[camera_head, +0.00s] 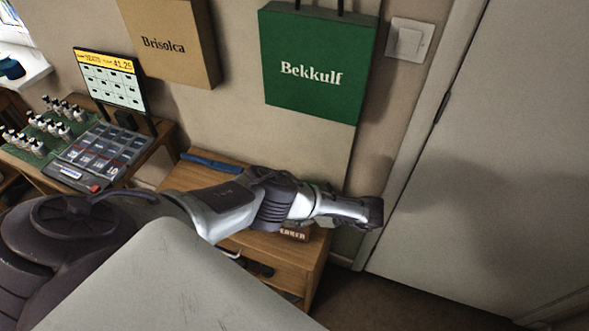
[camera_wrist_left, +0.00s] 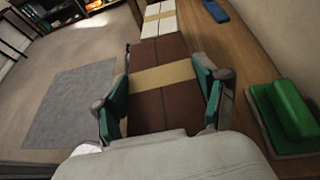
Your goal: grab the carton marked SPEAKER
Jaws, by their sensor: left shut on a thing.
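A brown carton (camera_head: 293,232) shows partly below my left wrist in the head view, on the wooden bench. The end of a word in pale letters is readable on it, seemingly "AKER"; the rest is hidden by my arm. In the left wrist view the brown carton (camera_wrist_left: 150,116) has a tan tape strip across its top. My left gripper (camera_wrist_left: 163,90) is shut on it, with teal-padded fingers on both sides. I cannot tell whether the carton is lifted. My left fingers are hidden in the head view. My right gripper is not in view.
A white taped carton (camera_wrist_left: 158,18) stands just beyond the brown one. A green object (camera_wrist_left: 286,115) lies to its right by the wall. A blue item (camera_head: 209,161) lies at the bench's back. A till (camera_head: 103,147) stands left; a door (camera_head: 490,150) is right.

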